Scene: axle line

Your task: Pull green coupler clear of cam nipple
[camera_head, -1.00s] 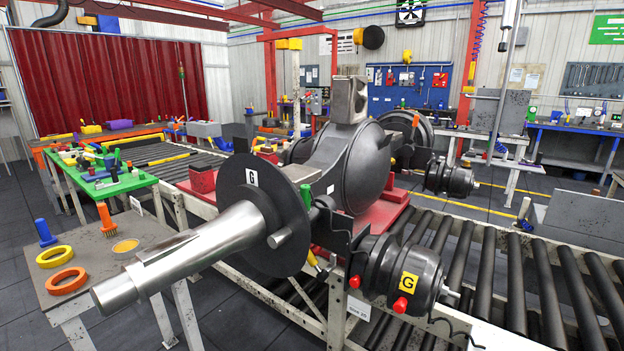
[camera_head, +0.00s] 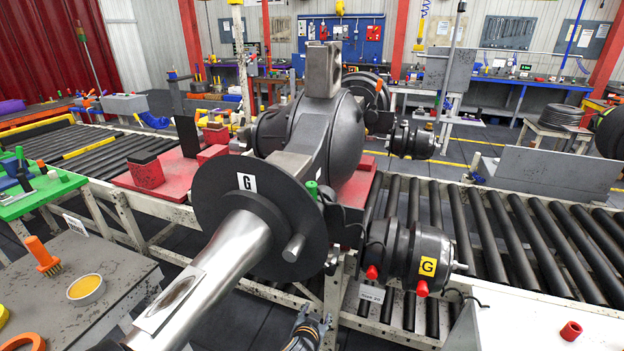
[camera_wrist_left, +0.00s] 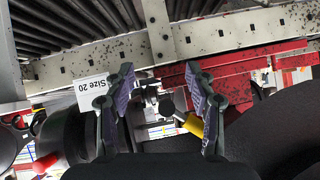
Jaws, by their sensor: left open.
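A small green piece (camera_head: 311,188), apparently the green coupler, stands behind the right edge of the dark disc marked G (camera_head: 225,205) on the axle. I cannot make out the cam nipple. My left gripper (camera_head: 309,328) shows at the bottom of the head view, below the disc and well apart from the green piece. In the left wrist view its two fingers (camera_wrist_left: 163,95) are spread and empty. Beyond and between them are a grey round end (camera_wrist_left: 167,107) and a yellow piece (camera_wrist_left: 192,124). No green shows in the wrist view. My right gripper is not in view.
A dark canister marked G (camera_head: 405,258) with red caps (camera_head: 421,289) stands right of the disc. A bright axle shaft (camera_head: 205,280) juts toward me. A roller conveyor (camera_head: 500,240) runs right. A grey table (camera_head: 110,265) is left.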

